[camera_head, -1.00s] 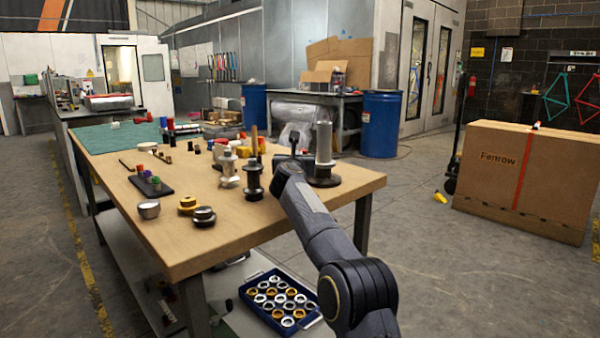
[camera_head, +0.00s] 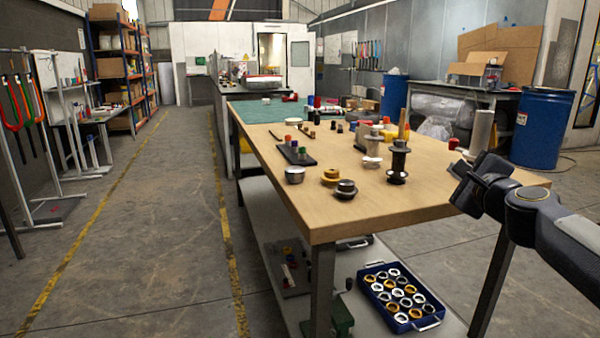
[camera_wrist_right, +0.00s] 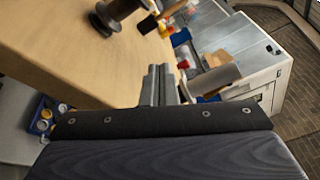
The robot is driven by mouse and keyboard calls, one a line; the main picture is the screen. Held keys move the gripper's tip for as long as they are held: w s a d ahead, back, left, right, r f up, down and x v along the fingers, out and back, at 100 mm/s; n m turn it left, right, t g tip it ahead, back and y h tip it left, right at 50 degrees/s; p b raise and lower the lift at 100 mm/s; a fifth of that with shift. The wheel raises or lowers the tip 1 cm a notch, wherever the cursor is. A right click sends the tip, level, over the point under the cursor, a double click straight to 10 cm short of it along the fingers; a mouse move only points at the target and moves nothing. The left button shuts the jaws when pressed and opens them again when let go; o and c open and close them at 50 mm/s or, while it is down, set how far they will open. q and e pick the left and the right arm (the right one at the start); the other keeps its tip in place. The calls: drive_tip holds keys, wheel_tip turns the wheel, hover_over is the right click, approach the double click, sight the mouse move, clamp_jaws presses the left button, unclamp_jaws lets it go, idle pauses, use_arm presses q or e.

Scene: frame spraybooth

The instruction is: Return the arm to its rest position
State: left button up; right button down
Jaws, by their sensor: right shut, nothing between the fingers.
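My right arm comes in from the right in the head view. Its gripper (camera_head: 478,182) is beside the right front corner of the wooden workbench (camera_head: 330,222), at about the height of its top. In the right wrist view the fingers (camera_wrist_right: 162,85) are together with nothing between them. The bench top also shows there (camera_wrist_right: 75,55), beyond and to the left of the fingers. My left gripper is not in view.
A dark spool (camera_head: 398,162), a metal cup (camera_head: 295,175) and several small parts stand on the bench. A blue tray of rings (camera_head: 438,316) is on the lower shelf. A blue drum (camera_head: 543,128) stands at the right. The floor aisle (camera_head: 130,230) on the left is clear.

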drive_tip(key=s+a+f+n+g+y, duration=0.1)
drive_tip(key=s+a+f+n+g, duration=0.3)
drive_tip(key=s+f+n, duration=0.5)
drive_tip(key=s+a+f+n+g+y, duration=0.1)
drive_tip(key=s+a+f+n+g, duration=0.4)
drive_tip(key=s+f, duration=0.85)
drive_tip(key=s+a+f+n+g+y, duration=0.1)
drive_tip(key=s+a+f+n+g, duration=0.2)
drive_tip(key=s+f+n, duration=0.85)
wheel_tip(320, 180, up, 40)
drive_tip(key=s+m+p, duration=0.2)
drive_tip(key=m+p, duration=0.1)
drive_tip(key=p, duration=3.1)
drive_tip(key=shift+s+f+m+p, duration=0.25)
drive_tip(key=shift+s+m+p, duration=0.1)
drive_tip(key=shift+s+p, duration=0.05)
